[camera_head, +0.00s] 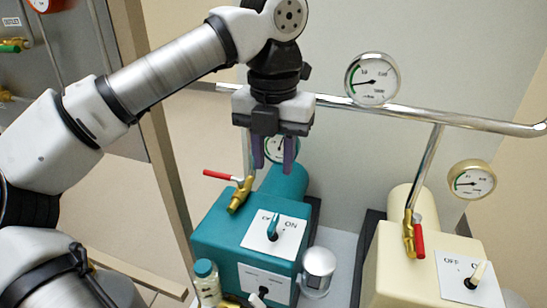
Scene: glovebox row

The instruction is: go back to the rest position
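My gripper (274,160) hangs fingers down from my arm, above the back of the teal pump unit (222,238). Its two dark purple fingers are apart, with a gap between them, and nothing shows held there. A gauge (281,149) is partly hidden behind the fingers. The fingers look clear of the teal unit, though the exact distance is hard to tell. My arm reaches in from the left and bends at the top of the view.
A chrome rail (460,118) carries a large gauge (371,79). A red-handled brass valve (240,193) stands close to my gripper. A cream unit (393,267) is at right. A capped bottle (206,283) and a metal cylinder (318,268) stand by the teal unit.

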